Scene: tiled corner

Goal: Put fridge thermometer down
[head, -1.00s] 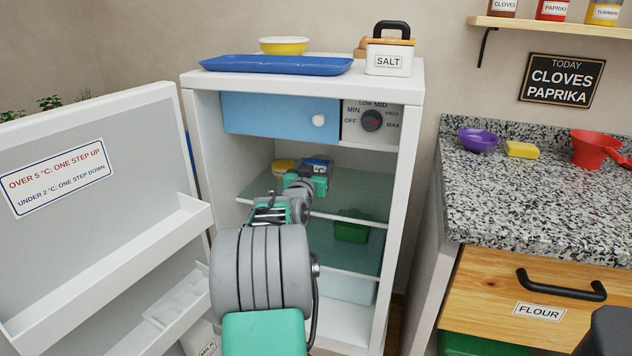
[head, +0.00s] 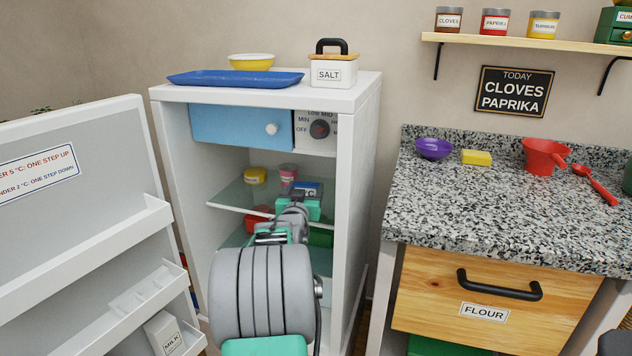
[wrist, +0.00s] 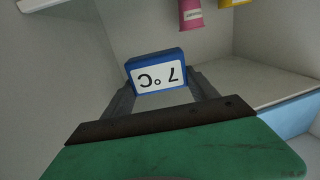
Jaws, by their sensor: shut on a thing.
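The fridge thermometer (head: 308,188) is a small blue block with a white face. In the wrist view the thermometer (wrist: 157,73) reads 7 °C, upside down in that picture. My gripper (head: 299,205) is shut on it, with one finger on each side in the wrist view (wrist: 160,92). It holds the thermometer inside the open fridge (head: 358,170), near the upper glass shelf (head: 228,194). My arm hides part of the shelf, and I cannot tell whether the thermometer touches it.
A yellow tub (head: 255,175) and a pink cup (head: 288,172) stand behind on the upper shelf. A red container (head: 257,219) and a green box (head: 321,237) are lower. The open door (head: 80,230) is at left, the dial (head: 320,129) above. The shelf's left front looks clear.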

